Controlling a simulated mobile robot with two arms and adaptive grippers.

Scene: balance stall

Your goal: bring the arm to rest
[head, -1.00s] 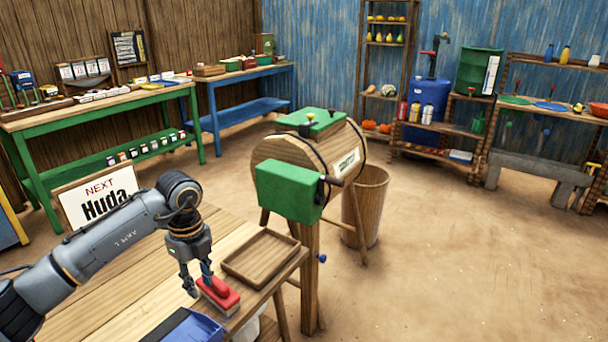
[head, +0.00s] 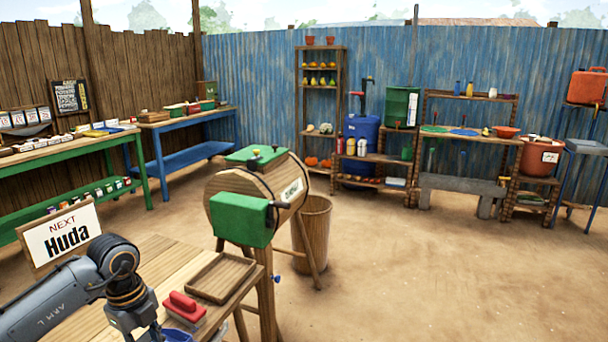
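My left arm (head: 70,295) comes in from the lower left. The body of its gripper (head: 134,318) points down at the bottom edge of the head view, and its fingertips are cut off, so I cannot see whether they are open or shut. A red-handled block (head: 184,303) with a pale base rests on the wooden table (head: 165,262), to the right of the gripper and apart from its visible part. My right arm and gripper are not in view.
An empty wooden tray (head: 222,277) lies on the table beyond the red block. A blue item (head: 178,336) shows at the bottom edge. A wooden drum (head: 228,183) with green boxes stands past the table, beside a slatted bin (head: 314,240). The sandy floor to the right is clear.

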